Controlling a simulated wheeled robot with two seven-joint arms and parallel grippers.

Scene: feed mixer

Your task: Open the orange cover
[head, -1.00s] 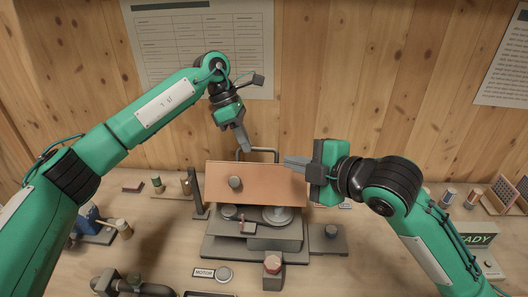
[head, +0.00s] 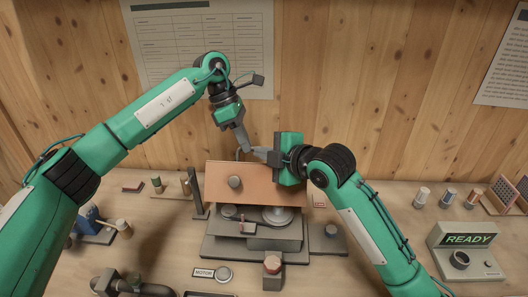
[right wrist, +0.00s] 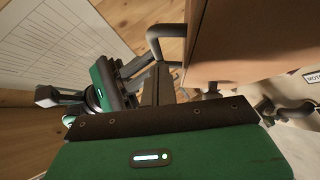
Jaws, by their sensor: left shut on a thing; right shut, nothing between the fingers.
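The orange cover (head: 270,183) stands tilted up over the mixer, with the space under its lower edge showing. A dark bar handle (right wrist: 165,33) rises from its edge; in the head view the grippers mostly hide it. My left gripper (head: 247,150) is shut on the handle at its left part; the contact itself is partly hidden. My right gripper (head: 258,153) is shut and empty, coming from the right just above the cover's top edge, close to the left fingers. In the right wrist view, its dark fingers (right wrist: 158,86) lie beside the handle and the cover (right wrist: 235,40).
A grey round part (head: 278,214) sits on the mixer's grey base. A dark upright post (head: 196,188) stands left of the cover. In front are a red-topped button block (head: 272,268) and a MOTOR label (head: 204,273). A READY panel (head: 466,240) stands at right.

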